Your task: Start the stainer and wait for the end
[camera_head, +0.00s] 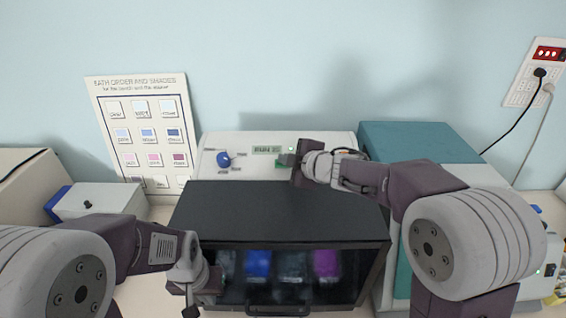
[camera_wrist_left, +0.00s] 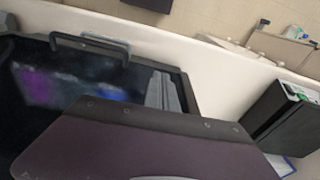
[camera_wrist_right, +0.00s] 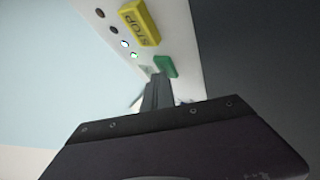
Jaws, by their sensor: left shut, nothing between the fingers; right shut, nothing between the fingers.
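The stainer (camera_head: 290,205) stands in the middle of the bench with a dark lid and a light sloped control panel (camera_head: 240,143). The panel has a blue knob (camera_head: 223,159) and a small display (camera_head: 266,150) that seems to read "RUN" and a number. Baths with blue and magenta contents show behind its dark front window. My right gripper (camera_head: 285,160) is shut at the panel, its tip by the green button (camera_wrist_right: 165,66); I cannot tell if they touch. A yellow STOP button (camera_wrist_right: 140,23) and indicator lights, some lit, are beside it. My left gripper (camera_head: 190,311) is shut and empty near the front left corner.
A bath order chart (camera_head: 143,130) leans on the wall. A teal-topped machine (camera_head: 415,142) stands to the right. A pale box (camera_head: 97,201) is at the left. A wall socket panel (camera_head: 536,72) with cables is at far right.

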